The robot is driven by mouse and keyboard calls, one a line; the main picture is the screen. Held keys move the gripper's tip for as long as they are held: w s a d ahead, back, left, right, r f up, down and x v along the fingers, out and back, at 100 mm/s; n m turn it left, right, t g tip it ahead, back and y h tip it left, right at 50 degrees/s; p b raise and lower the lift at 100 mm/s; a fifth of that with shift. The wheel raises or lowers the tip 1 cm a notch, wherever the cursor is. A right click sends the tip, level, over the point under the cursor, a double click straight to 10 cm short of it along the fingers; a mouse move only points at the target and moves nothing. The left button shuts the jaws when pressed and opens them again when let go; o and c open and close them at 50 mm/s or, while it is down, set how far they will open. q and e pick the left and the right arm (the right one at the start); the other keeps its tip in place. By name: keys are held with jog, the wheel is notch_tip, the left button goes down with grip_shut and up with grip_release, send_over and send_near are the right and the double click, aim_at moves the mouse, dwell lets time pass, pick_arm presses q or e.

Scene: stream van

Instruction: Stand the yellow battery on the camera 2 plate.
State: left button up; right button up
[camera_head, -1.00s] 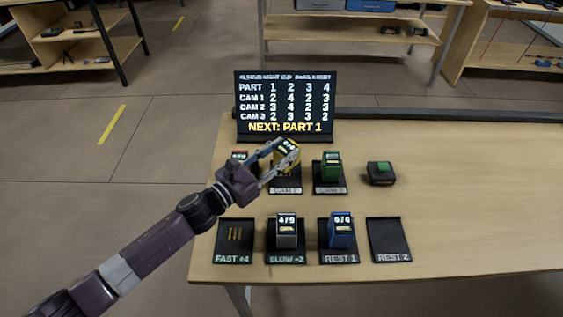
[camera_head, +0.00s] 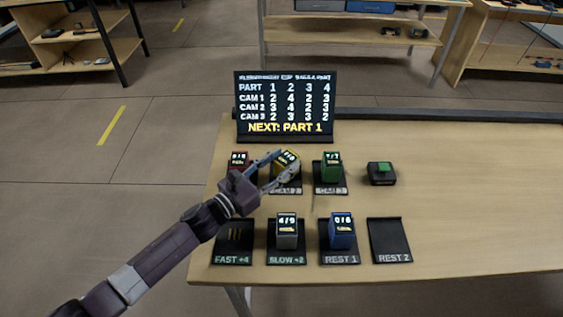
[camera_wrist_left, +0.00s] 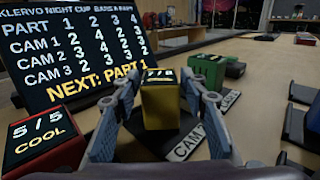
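The yellow battery (camera_head: 289,157) stands upright on the camera 2 plate (camera_head: 285,189), in the middle of the back row. In the left wrist view the yellow battery (camera_wrist_left: 160,105) is between the fingers, with the plate (camera_wrist_left: 190,143) and its label under and beside it. My left gripper (camera_head: 287,161) is open around the battery. Its fingers (camera_wrist_left: 159,78) are spread on both sides, with small gaps visible. They partly hide the battery in the head view. My right gripper is not in view.
A red battery (camera_head: 239,158) stands left of it, a green one (camera_head: 330,172) right. A black box with green button (camera_head: 381,168) is further right. In front are a grey battery (camera_head: 287,238), a blue battery (camera_head: 341,237) and the empty REST 2 plate (camera_head: 389,240). A schedule board (camera_head: 285,105) stands behind.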

pick_arm(q)
jog(key=shift+r, duration=0.25)
jog(key=b+v, duration=0.1)
jog(key=v, duration=1)
jog(key=shift+s+f+b, duration=0.1)
jog(key=shift+f+b, duration=0.05)
jog(key=shift+b, duration=0.2)
jog(key=shift+s+a, duration=0.25)
jog(key=shift+a, duration=0.1)
